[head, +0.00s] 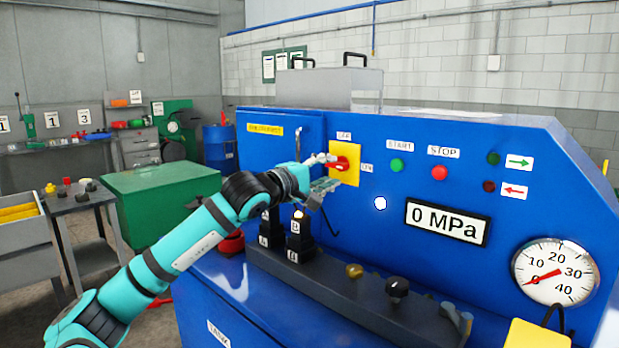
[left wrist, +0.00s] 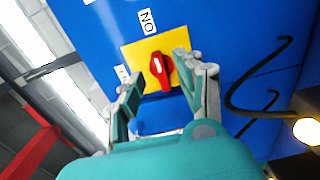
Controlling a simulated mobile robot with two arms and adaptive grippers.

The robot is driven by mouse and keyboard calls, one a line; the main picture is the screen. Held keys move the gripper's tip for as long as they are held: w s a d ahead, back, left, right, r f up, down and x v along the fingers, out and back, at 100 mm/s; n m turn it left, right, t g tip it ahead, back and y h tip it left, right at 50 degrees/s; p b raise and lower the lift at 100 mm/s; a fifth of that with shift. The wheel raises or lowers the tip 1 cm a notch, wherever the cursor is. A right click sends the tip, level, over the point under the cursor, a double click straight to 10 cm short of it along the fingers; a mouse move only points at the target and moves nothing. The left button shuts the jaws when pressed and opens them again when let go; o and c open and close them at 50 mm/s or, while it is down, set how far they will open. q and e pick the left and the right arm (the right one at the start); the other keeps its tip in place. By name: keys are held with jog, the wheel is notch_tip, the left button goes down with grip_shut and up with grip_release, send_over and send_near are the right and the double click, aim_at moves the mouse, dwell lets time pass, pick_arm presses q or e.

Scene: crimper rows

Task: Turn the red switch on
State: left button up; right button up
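The red switch (head: 343,163) sits on a yellow plate (head: 352,178) on the front of the blue machine, with labels above and to the right. My left gripper (head: 328,172) is at the plate. In the left wrist view its fingers (left wrist: 158,70) are apart, one on each side of the switch; I cannot tell whether either touches it. The head view partly hides the switch behind the fingers. My right gripper is not in view.
Right of the switch are a green START button (head: 396,165), a red STOP button (head: 439,173), a 0 MPa display (head: 447,222) and a dial gauge (head: 555,272). Below stands a dark ledge (head: 330,289) with knobs and black levers. A green cabinet (head: 160,190) stands behind my arm.

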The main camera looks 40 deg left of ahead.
pick_arm(q)
jog(key=s, duration=0.2)
jog(key=s+a, duration=0.1)
jog(key=s, duration=0.3)
jog(key=shift+s+a, duration=0.25)
jog(key=shift+s, duration=0.15)
jog(key=shift+s+d, duration=0.45)
jog(key=shift+d, duration=0.1)
